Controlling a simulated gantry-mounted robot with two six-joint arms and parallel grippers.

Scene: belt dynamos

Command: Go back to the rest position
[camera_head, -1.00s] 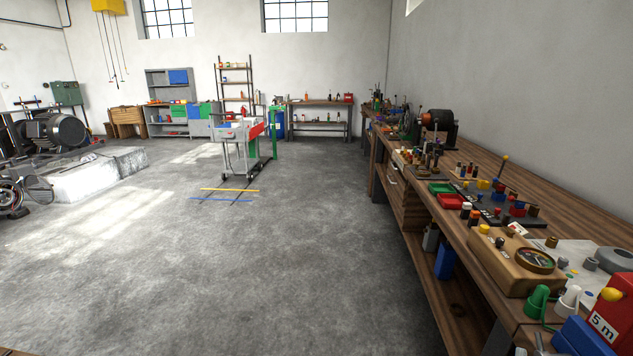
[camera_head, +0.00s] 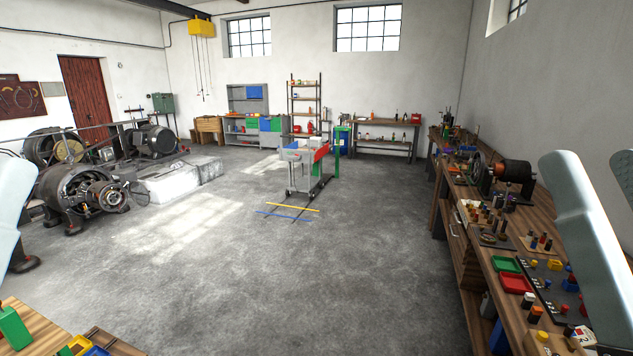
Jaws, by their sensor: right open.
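A pale blue-grey part of my right arm (camera_head: 588,235) stands up at the right edge, in front of the workbench. My right gripper is open, but its fingertips cannot be made out clearly. A similar pale part of my left arm (camera_head: 12,210) shows at the left edge. My left gripper is not in view. I see nothing held.
A long wooden workbench (camera_head: 462,262) with trays, knobs and a dark motor (camera_head: 513,172) runs along the right wall. A wooden surface (camera_head: 40,322) with small bins is at lower left. Large machines (camera_head: 85,190) stand left. A trolley (camera_head: 300,170) stands beyond open floor.

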